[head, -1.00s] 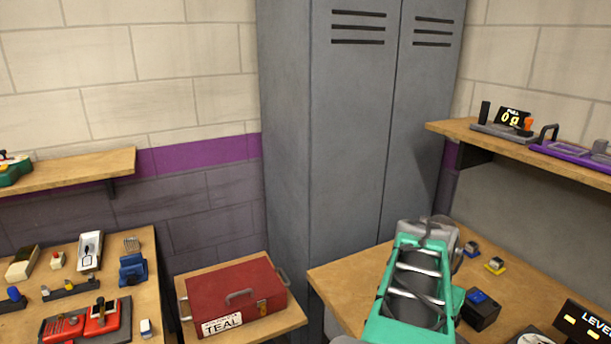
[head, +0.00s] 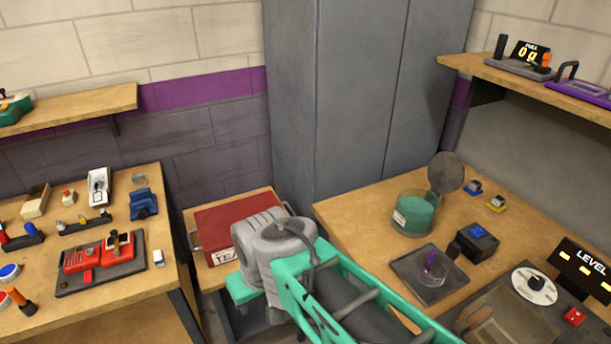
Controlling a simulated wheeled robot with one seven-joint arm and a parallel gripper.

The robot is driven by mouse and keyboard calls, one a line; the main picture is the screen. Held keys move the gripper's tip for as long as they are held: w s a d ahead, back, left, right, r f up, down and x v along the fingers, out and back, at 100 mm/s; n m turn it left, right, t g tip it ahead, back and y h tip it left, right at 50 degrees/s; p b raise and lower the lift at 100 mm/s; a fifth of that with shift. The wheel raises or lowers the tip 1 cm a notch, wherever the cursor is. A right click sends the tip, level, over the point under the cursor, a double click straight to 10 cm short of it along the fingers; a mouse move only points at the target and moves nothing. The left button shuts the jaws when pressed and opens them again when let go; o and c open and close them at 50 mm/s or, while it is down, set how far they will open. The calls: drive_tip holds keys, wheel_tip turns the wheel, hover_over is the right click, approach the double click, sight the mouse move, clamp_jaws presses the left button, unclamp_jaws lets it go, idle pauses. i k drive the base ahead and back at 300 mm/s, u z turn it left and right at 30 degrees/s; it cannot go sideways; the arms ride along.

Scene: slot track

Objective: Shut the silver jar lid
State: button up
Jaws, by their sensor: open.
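A round jar (head: 414,214) with teal contents stands near the back of the right-hand table. Its round grey, silver-looking lid (head: 446,172) stands raised at the jar's back right edge, so the jar is open. My arm crosses the lower middle of the head view, to the left of and in front of the jar. No gripper fingers show in this view. My arm does not cover the jar or the lid.
A small clear dish on a dark tray (head: 409,267) and a black box with a blue top (head: 473,242) stand in front of the jar. Small blue and yellow pieces lie right of the lid. A grey locker (head: 350,90) rises behind.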

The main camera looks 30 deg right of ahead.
sight(446, 171)
drive_tip(key=z, duration=1.55)
drive_tip(key=k, duration=1.2)
drive_tip(key=u, duration=0.75)
drive_tip(key=i, duration=1.7)
drive_tip(key=z, duration=0.7)
